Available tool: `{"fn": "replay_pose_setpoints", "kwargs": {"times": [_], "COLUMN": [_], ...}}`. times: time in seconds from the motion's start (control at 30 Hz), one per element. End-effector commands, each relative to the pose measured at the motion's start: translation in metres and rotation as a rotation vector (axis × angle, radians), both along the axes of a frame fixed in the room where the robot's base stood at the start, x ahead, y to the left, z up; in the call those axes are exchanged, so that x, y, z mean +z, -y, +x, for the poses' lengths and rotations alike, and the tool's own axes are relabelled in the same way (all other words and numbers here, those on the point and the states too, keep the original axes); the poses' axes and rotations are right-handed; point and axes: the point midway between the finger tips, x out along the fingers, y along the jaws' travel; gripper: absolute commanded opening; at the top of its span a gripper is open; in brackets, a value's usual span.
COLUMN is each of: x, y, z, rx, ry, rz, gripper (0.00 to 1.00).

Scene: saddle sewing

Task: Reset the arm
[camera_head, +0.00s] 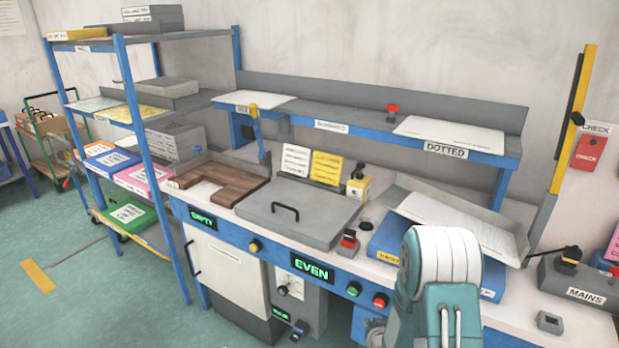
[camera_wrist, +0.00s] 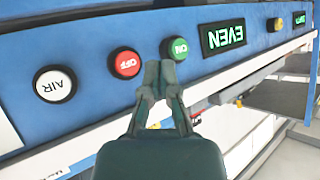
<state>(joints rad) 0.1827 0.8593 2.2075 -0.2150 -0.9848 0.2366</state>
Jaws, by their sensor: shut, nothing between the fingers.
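My gripper (camera_wrist: 160,73) shows in the wrist view with its two fingers together and nothing between them. Its tips appear in front of the blue front panel (camera_wrist: 92,62), between the red OFF button (camera_wrist: 125,63) and the green ON button (camera_wrist: 175,48); I cannot tell whether they touch it. In the head view my teal and white arm stands at the lower right before the bench, and the gripper is hidden. The green button (camera_head: 354,289) and red button (camera_head: 380,300) show just left of the arm. The display (camera_head: 312,269) reads EVEN.
A white AIR button (camera_wrist: 55,84) sits left of OFF. A blue shelf rack (camera_head: 130,95) stands left. Green floor (camera_head: 90,290) is open at lower left.

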Motion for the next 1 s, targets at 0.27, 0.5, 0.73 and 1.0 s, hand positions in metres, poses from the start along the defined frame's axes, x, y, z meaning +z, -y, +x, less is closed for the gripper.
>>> {"fn": "replay_pose_setpoints", "kwargs": {"times": [0.27, 0.5, 0.73, 1.0], "x": [0.088, 0.16, 0.222, 0.281], "y": [-0.004, -0.011, -0.021, -0.035], "z": [0.003, -0.02, -0.061, -0.129], "rx": [0.006, 0.009, 0.016, 0.038], "ry": [-0.086, -0.176, -0.263, -0.365], "rz": [-0.075, -0.122, -0.151, -0.166], "gripper": [0.0, 0.0, 0.0, 0.0]}}
